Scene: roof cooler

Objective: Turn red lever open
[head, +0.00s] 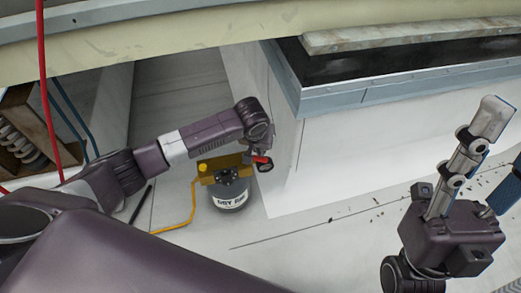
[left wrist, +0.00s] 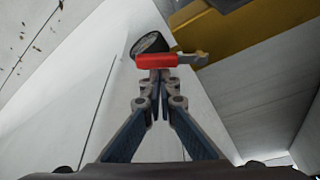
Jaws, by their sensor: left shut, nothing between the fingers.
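The small red lever (head: 261,159) sits on a yellow valve block (head: 222,167) atop a grey canister (head: 230,197). In the left wrist view the red lever (left wrist: 157,61) lies crosswise just beyond my fingertips, with a grey metal end to its right. Contact cannot be told. A round dark gauge (left wrist: 150,43) is behind it. My left gripper (left wrist: 158,82) is shut and empty; in the head view my wrist largely hides it above the valve. My right gripper (head: 500,135) is at the right, away from the valve, fingers apart; one runs out of frame.
A yellow hose (head: 186,216) runs left from the valve block. A white wall with a blue-grey ledge (head: 345,98) stands close behind and right of it. A brown box with a spring (head: 18,135) and red and blue cables are at the left.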

